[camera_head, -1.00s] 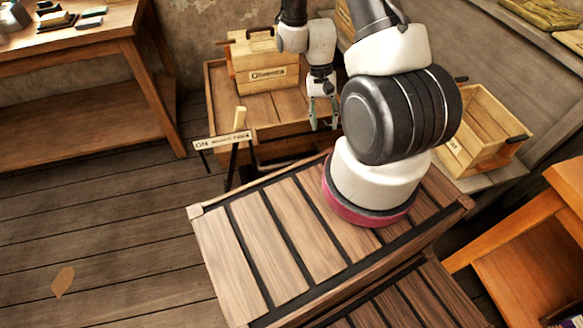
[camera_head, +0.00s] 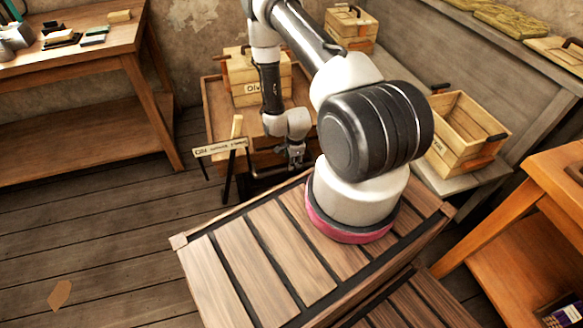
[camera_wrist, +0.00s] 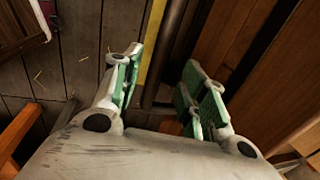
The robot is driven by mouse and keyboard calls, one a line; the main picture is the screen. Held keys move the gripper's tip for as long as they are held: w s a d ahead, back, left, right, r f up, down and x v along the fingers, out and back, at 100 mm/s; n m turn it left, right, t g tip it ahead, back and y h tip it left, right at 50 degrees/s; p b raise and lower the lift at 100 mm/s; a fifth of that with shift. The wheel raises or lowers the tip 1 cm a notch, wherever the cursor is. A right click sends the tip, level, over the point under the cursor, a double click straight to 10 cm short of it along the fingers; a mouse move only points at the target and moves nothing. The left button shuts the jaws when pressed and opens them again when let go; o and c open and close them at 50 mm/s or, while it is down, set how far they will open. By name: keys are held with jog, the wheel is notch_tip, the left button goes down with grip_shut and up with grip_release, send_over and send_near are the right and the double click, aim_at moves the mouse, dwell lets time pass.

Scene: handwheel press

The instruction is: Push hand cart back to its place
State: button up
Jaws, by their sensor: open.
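The hand cart (camera_head: 214,112) is a low wooden cart against the back wall, with a wooden box (camera_head: 262,95) with a partly hidden label on it. My gripper (camera_head: 292,160) is low at the cart's near side, pointing down, and my arm hides part of the cart. In the wrist view my gripper (camera_wrist: 162,68) has its green-padded fingers apart. A dark bar (camera_wrist: 168,50) with a yellow strip beside it runs through the gap. I cannot tell whether the fingers touch the bar.
A sign (camera_head: 221,147) on dark legs, with a wooden post, stands left of my gripper. A workbench (camera_head: 115,50) is at the far left. An open crate (camera_head: 465,125) and a closed box (camera_head: 350,28) are at the right. The plank floor at left is mostly clear.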

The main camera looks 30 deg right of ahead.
jog(key=f, duration=0.4)
jog(key=w+f, duration=0.1)
jog(key=f, duration=0.1)
jog(key=shift+d, duration=0.2)
grip_shut()
